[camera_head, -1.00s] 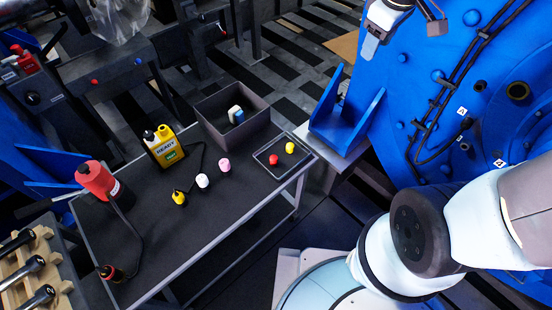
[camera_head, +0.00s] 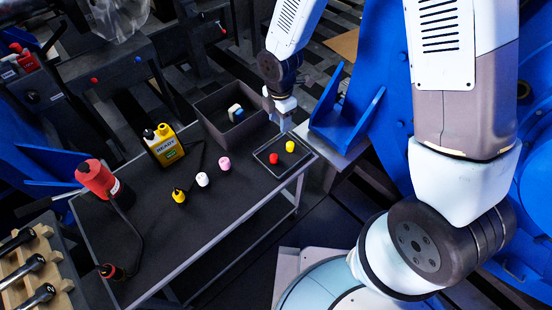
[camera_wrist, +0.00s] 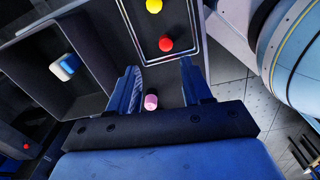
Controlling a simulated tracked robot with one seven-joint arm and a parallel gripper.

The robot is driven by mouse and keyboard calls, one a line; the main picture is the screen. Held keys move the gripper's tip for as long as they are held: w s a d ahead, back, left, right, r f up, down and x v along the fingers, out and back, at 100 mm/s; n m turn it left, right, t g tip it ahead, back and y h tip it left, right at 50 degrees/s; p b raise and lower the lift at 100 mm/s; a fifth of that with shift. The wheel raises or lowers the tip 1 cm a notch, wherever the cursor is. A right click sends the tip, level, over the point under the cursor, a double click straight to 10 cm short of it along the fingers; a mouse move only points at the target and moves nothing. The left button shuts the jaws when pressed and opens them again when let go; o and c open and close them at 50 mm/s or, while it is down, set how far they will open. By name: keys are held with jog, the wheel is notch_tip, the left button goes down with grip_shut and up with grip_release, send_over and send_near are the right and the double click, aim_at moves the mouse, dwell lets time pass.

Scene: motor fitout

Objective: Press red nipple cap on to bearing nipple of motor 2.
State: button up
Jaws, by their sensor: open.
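The red nipple cap (camera_head: 273,158) sits in a small shallow tray (camera_head: 282,170) at the right end of the dark cart, beside a yellow cap (camera_head: 290,146). In the wrist view the red cap (camera_wrist: 165,43) lies ahead of my gripper, between the lines of its fingers. My gripper (camera_head: 283,124) is near the tray's far edge. In the wrist view my gripper (camera_wrist: 160,65) has its fingers apart with nothing held. The blue motor housing (camera_head: 388,60) is at the right, largely behind my arm; no bearing nipple can be made out.
A dark open box (camera_head: 212,100) holding a blue and white item (camera_head: 235,113) stands left of the tray. Pink (camera_head: 224,163) and white (camera_head: 202,180) caps, a yellow bottle (camera_head: 166,146) and a red bottle (camera_head: 96,180) stand on the cart. A blue bracket (camera_head: 345,128) rises to the right.

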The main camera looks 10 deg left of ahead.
notch_tip(320, 180, down, 3)
jog(key=s+a+n, duration=0.1)
send_over(273, 156)
jog(key=f, duration=0.8)
jog(key=shift+w+d+f, duration=0.1)
jog(key=shift+w+d, duration=0.1)
jog(key=shift+w, duration=0.05)
jog(key=shift+s+a+f, duration=0.1)
jog(key=shift+s+f, duration=0.05)
jog(key=shift+f, duration=0.85)
jog(key=shift+s+a+f, duration=0.1)
jog(key=shift+f, duration=1.5)
jog(key=shift+c, duration=0.4)
jog(key=c, duration=0.8)
jog(key=shift+r, duration=0.15)
